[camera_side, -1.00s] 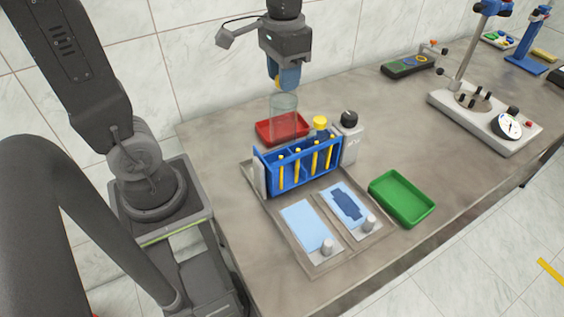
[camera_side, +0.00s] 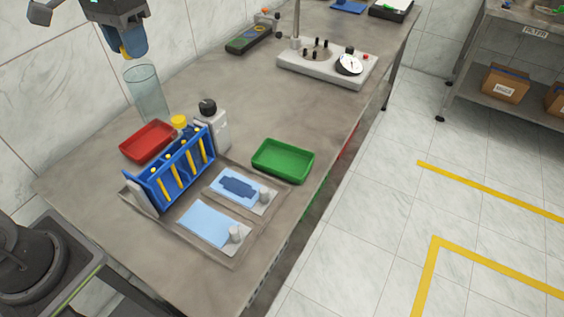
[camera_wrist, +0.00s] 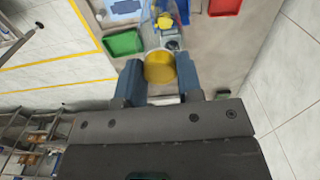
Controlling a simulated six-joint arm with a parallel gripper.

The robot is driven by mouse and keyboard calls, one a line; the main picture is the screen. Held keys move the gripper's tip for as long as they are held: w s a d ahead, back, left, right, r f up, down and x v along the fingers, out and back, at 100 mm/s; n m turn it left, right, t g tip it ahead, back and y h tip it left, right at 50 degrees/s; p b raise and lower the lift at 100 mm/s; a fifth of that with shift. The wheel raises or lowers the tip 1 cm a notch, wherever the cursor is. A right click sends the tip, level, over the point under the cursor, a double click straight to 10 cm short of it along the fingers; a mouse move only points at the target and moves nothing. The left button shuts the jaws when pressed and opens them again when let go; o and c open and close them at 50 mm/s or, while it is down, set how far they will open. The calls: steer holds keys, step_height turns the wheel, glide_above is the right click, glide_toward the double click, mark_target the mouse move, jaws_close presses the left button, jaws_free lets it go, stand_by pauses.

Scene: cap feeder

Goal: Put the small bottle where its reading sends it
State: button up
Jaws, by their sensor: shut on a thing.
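My gripper (camera_side: 124,52) is above the back of the bench, at upper left in the side view. In the wrist view my gripper (camera_wrist: 160,80) is shut on a round yellow cap (camera_wrist: 160,67). A clear, open-looking cylinder (camera_side: 148,92) shows just below the fingers in the side view; I cannot tell whether it is joined to the cap. Another yellow cap (camera_side: 180,121) shows behind the blue rack (camera_side: 183,180), its body mostly hidden. The red tray (camera_side: 148,141) is left of it, and the green tray (camera_side: 283,160) is to the right. No reading is legible.
The rack holds several yellow sticks. A pale block with a black knob (camera_side: 208,107) stands beside it. Two light-blue pads (camera_side: 208,224) lie in front in a metal tray. A dial device (camera_side: 327,65) and dark meter (camera_side: 248,38) stand further back. The bench's middle is clear.

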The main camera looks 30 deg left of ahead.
steer(key=w+d+f+n, duration=0.1)
steer(key=w+d, duration=0.3)
steer(key=w, duration=0.5)
steer(key=w+d, duration=0.3)
steer(key=w, duration=0.6)
step_height(320, 180, down, 10)
steer(key=w+d+f, duration=0.1)
steer(key=d+f, duration=1)
steer(key=d, duration=0.1)
steer(key=shift+w+f, duration=0.15)
steer(key=shift+a+f, duration=0.1)
steer(key=shift+f, duration=0.1)
steer(key=o, duration=0.9)
steer(key=shift+c, duration=0.2)
